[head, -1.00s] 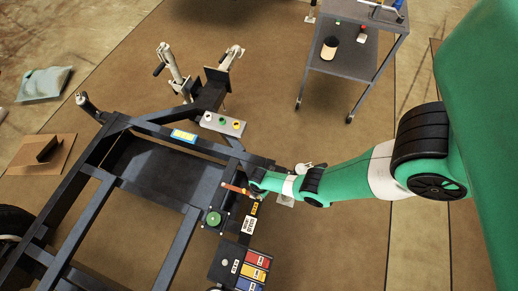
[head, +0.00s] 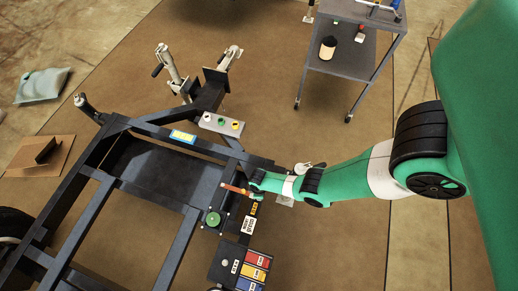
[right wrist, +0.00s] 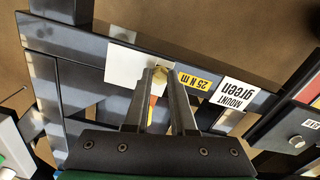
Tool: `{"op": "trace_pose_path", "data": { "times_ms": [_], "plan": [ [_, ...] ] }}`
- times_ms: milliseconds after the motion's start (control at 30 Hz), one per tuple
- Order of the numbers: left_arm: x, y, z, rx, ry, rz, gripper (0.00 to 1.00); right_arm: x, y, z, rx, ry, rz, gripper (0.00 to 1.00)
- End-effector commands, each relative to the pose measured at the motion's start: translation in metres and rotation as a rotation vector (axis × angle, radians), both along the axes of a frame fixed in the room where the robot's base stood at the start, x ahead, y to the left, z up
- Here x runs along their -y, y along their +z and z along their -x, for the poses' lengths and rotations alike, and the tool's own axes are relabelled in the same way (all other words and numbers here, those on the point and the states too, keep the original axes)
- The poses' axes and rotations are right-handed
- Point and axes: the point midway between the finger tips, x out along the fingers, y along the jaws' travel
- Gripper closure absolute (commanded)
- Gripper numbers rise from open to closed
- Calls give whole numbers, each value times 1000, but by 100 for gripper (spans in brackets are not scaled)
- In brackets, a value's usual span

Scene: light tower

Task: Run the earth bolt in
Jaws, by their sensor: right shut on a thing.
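My right gripper (right wrist: 162,78) is shut on a small brass-coloured piece, seemingly the earth bolt (right wrist: 160,74), between its fingertips. The piece lies against the black frame, at the lower edge of a pale plate (right wrist: 128,66). An orange strip (right wrist: 152,108) shows between the fingers; what it belongs to is unclear. In the head view the right gripper (head: 254,190) is at the frame's right rail, beside an orange-red bar (head: 235,189). The bolt's thread and hole are hidden. My left gripper is out of view.
A yellow "25 N m" label (right wrist: 194,80) and a white "MOUNT green" label (right wrist: 236,95) are on the rail. A green round part (head: 213,219) and a box with coloured labels (head: 226,262) are nearby. A grey cart (head: 350,62) stands behind on open floor.

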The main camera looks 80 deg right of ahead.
Motion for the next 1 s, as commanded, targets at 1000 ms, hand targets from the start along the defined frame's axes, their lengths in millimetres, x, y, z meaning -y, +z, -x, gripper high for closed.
{"op": "trace_pose_path", "data": {
  "times_ms": [1000],
  "plan": [
    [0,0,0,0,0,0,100,-3,1,-3,1,-965,-1,100]
  ]
}}
